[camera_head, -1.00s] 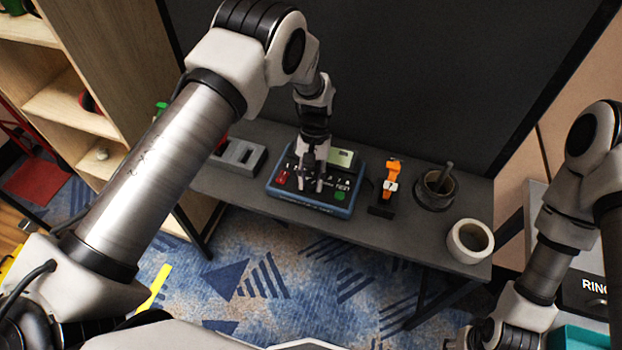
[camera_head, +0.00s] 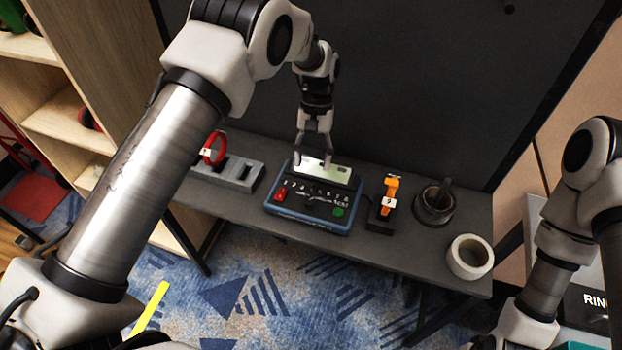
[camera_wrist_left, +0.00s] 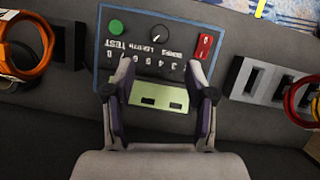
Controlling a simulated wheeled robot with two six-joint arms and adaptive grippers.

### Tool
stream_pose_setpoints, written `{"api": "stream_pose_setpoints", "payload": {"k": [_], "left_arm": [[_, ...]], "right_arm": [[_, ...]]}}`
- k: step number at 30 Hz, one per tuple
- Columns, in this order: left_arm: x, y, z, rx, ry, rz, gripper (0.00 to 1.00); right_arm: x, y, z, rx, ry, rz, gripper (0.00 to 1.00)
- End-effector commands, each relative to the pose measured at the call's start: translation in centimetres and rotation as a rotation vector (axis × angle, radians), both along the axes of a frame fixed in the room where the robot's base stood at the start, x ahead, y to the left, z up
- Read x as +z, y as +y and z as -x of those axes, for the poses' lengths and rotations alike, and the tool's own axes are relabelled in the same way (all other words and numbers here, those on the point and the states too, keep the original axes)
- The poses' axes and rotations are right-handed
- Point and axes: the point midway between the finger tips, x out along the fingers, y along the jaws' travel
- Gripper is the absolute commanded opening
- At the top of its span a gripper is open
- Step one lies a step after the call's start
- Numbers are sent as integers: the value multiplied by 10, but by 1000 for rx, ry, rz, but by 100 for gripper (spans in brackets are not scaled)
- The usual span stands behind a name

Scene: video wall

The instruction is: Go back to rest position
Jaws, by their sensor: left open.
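My left gripper (camera_head: 314,160) is open and empty, above the far part of a blue-edged tester box on the dark shelf. The box (camera_head: 308,213) has a red switch, a row of numbers, a green button and a pale green panel (camera_head: 325,171). In the left wrist view the open fingers (camera_wrist_left: 160,80) frame the box's pale green panel (camera_wrist_left: 158,95). I cannot tell how high the fingers are above it. My right arm shows at the right edge, but its gripper is not in view.
A grey slotted block (camera_head: 238,173) with a red ring (camera_head: 214,148) stands left of the box. An orange item on a stand (camera_head: 388,196), a dark cup (camera_head: 433,203) and a white tape roll (camera_head: 470,257) stand to the right. A large dark panel (camera_head: 400,80) rises behind the shelf.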

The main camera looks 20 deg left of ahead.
Motion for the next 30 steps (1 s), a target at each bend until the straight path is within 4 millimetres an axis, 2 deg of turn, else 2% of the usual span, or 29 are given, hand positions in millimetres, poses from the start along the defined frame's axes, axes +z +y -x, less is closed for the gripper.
{"api": "stream_pose_setpoints", "payload": {"k": [4, 16, 18, 20, 23, 26, 27, 29, 30], "left_arm": [[11, 1, -4, 0, 1, -1, 56], [11, 1, -4, 0, 1, -1, 56], [9, 1, -3, 0, 6, 0, 56], [-2, 3, 2, 6, 27, 2, 56], [-32, 16, 34, 33, 128, 4, 56], [-76, 35, 99, 62, 261, -8, 56], [-97, 44, 128, 71, 288, -15, 56], [-126, 56, 174, 77, 303, -27, 56], [-143, 64, 205, 78, 298, -33, 56]], "right_arm": [[0, 0, 0, 0, 0, 0, 40], [0, 0, 0, 0, 0, 0, 40], [0, 0, 0, 0, 0, 0, 40], [0, 0, 0, 0, 0, 0, 40], [0, 0, 0, 0, 0, 0, 40], [0, 0, 0, 0, 0, 0, 40], [0, 0, 0, 0, 0, 0, 40], [0, 0, 0, 0, 0, 0, 40], [0, 0, 0, 0, 0, 0, 40]]}}
